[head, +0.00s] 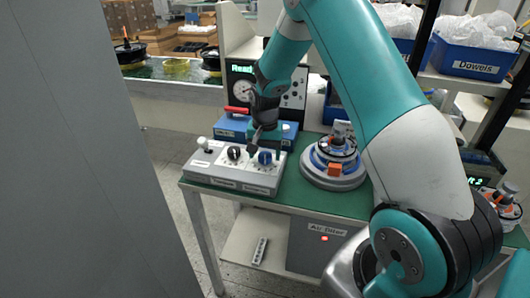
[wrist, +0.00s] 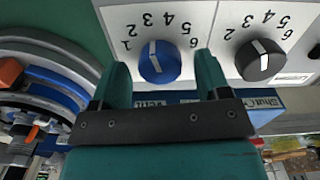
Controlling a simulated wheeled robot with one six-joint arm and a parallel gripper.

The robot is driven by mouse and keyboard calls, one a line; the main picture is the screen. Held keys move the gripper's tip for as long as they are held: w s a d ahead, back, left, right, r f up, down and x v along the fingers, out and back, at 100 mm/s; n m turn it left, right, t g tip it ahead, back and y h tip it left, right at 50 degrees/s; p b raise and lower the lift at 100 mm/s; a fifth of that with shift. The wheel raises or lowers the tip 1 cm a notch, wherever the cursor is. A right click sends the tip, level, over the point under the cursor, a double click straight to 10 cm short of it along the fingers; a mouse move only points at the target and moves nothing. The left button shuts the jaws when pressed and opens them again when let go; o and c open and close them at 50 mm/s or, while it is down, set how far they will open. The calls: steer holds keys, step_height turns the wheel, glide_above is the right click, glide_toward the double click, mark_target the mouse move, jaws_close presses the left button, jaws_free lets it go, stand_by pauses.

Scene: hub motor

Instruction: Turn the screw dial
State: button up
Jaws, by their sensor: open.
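A grey control box (head: 225,178) on the green table carries a blue dial (head: 265,158) and a black dial (head: 234,153). Their labels are too small to read, so I cannot tell which is the screw dial. In the wrist view the blue dial (wrist: 158,66) lies between the fingers of my open gripper (wrist: 162,62); I cannot tell whether they touch it. Its white mark points near 3 on a 1 to 6 scale. The black dial (wrist: 260,62) is just right of the right finger, its mark also near 3. In the head view my gripper (head: 257,143) is over the blue dial.
A white-knobbed lever (head: 204,145) stands at the box's left end. A blue box (head: 231,128) and a gauge panel (head: 241,88) are behind. A round grey hub motor (head: 333,170) with an orange block stands close on the right. A grey wall (head: 80,160) fills the left.

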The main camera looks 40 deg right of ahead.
steer(key=shift+f, duration=0.45)
steer(key=shift+c, duration=0.4)
steer(key=c, duration=0.8)
steer(key=shift+c, duration=0.2)
